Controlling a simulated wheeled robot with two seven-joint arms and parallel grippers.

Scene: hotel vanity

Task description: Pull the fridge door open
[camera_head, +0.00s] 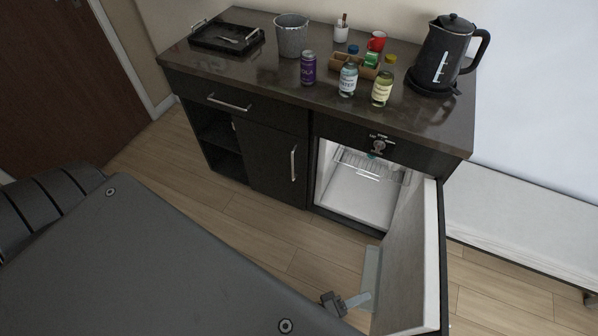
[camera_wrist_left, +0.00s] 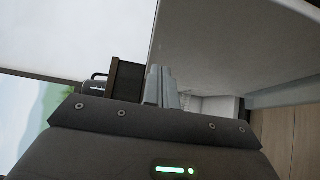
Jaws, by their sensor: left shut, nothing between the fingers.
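The fridge door (camera_head: 412,262) stands wide open, swung out toward the front right of the cabinet. Its pale inner face is turned to the left. The fridge interior (camera_head: 362,185) is white, lit and shows a wire shelf near the top. My left gripper (camera_head: 362,298) is low in front of the fridge, beside the inner side of the door, shut and empty. In the left wrist view, the shut fingers (camera_wrist_left: 161,86) show in front of the door's pale panel (camera_wrist_left: 225,50). I cannot tell whether they touch it. My right gripper is not in view.
A bed (camera_head: 520,205) stands right of the door. Wooden floor (camera_head: 250,215) is clear before the cabinet.

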